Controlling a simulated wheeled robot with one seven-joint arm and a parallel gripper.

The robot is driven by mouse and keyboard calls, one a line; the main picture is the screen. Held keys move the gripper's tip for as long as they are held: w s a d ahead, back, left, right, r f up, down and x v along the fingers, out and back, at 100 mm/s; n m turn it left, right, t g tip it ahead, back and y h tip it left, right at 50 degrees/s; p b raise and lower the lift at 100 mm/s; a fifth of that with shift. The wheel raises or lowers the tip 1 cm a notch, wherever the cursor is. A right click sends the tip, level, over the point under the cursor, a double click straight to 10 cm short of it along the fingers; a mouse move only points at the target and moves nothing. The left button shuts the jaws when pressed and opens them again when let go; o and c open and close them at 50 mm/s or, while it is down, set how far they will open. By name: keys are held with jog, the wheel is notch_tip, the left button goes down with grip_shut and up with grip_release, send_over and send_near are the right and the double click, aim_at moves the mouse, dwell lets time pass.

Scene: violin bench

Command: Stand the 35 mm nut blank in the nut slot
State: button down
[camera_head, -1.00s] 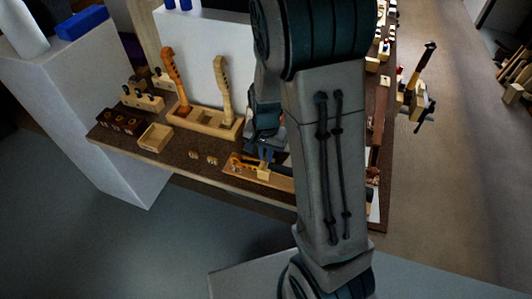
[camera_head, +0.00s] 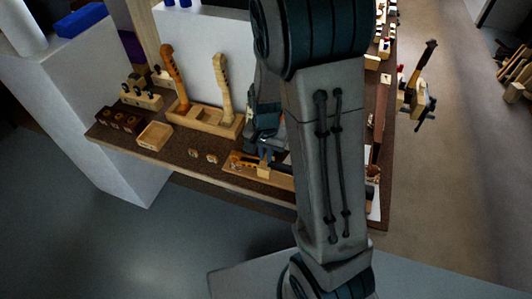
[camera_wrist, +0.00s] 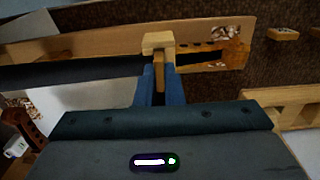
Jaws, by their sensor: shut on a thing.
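My gripper (camera_wrist: 161,88) shows two blue fingers in the wrist view, shut on a narrow tan piece, which looks like the nut blank (camera_wrist: 159,73). A pale wooden block (camera_wrist: 158,40) is just beyond it, apparently touching or overlapping it. The dark fingerboard (camera_wrist: 75,73) runs in from the left to the fingers, and the orange-brown pegbox end (camera_wrist: 230,54) lies to the right. The nut slot is hidden behind the fingers and block. In the head view my gripper (camera_head: 264,156) is low over the neck on its wooden board (camera_head: 239,174) at the bench's front edge.
A wooden rack (camera_head: 205,122) with two upright necks stands behind and left of my gripper. An open wooden box (camera_head: 155,136), a dark holed block (camera_head: 118,120) and small pale pieces (camera_head: 203,156) are further left. The brown bench top (camera_head: 180,158) is bare between them.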

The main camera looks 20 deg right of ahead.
jog(key=shift+f, duration=0.3)
jog(key=shift+f+b, duration=0.2)
jog(key=shift+b, duration=0.2)
dwell(0.5)
jog(key=c, duration=1.5)
grip_release()
notch_tip(320, 180, up, 14)
jog(key=shift+f+p, duration=0.1)
jog(key=shift+p, duration=0.45)
